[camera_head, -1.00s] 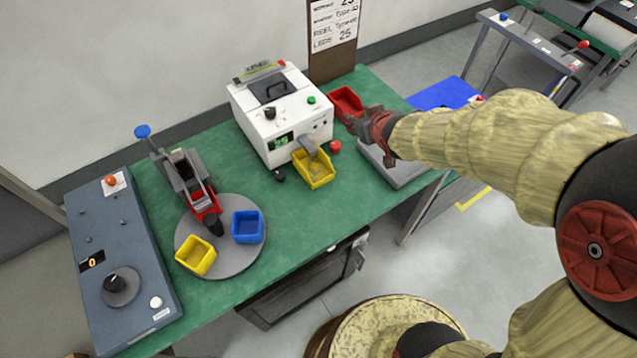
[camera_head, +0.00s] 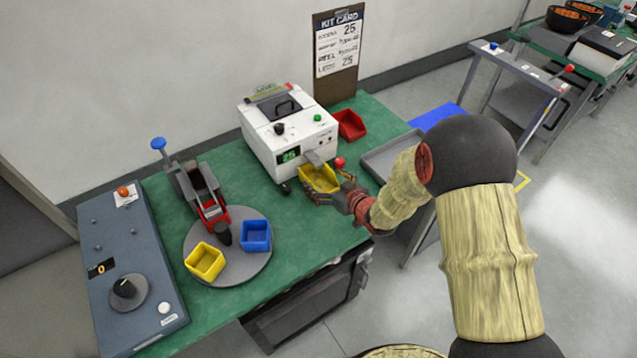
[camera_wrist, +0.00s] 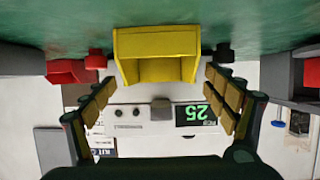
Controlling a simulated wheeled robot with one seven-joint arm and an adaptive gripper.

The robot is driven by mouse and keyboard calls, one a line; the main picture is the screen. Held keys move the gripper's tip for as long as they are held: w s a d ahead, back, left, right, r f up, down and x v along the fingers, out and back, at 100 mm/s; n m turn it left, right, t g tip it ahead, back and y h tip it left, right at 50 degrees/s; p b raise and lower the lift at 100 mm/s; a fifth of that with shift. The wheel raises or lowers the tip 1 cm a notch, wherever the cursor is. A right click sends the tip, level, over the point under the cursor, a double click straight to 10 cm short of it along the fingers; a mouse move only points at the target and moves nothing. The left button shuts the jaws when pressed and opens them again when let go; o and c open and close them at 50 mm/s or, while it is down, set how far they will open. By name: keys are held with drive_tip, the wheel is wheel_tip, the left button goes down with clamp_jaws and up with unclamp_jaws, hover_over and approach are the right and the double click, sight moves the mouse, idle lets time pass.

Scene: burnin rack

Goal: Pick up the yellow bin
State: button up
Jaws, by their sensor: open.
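A yellow bin (camera_head: 318,178) sits on the green table under the spout of the white counting machine (camera_head: 287,133), whose display reads 25. The same bin (camera_wrist: 156,55) shows in the wrist view, upside down, ahead of and between my fingers. My gripper (camera_head: 333,191) is at the near right side of this bin, its fingers apart. In the wrist view my gripper (camera_wrist: 160,98) is open with nothing between the fingertips. A second yellow bin (camera_head: 205,261) sits on the round grey turntable (camera_head: 231,276) at the left. I cannot tell whether the fingers touch the bin.
A blue bin (camera_head: 256,235) shares the turntable. A red bin (camera_head: 350,125) stands right of the machine, with a red knob (camera_head: 339,162) close to my gripper. A grey tray (camera_head: 380,161) lies at the table's right. Bare green table lies left of my gripper.

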sight(310, 170)
drive_tip(key=b+x, duration=0.1)
drive_tip(key=x, duration=0.3)
drive_tip(key=shift+w+f, duration=0.1)
drive_tip(key=shift+c, duration=1.2)
drive_tip(key=c, duration=1.1)
drive_tip(key=shift+c, duration=0.3)
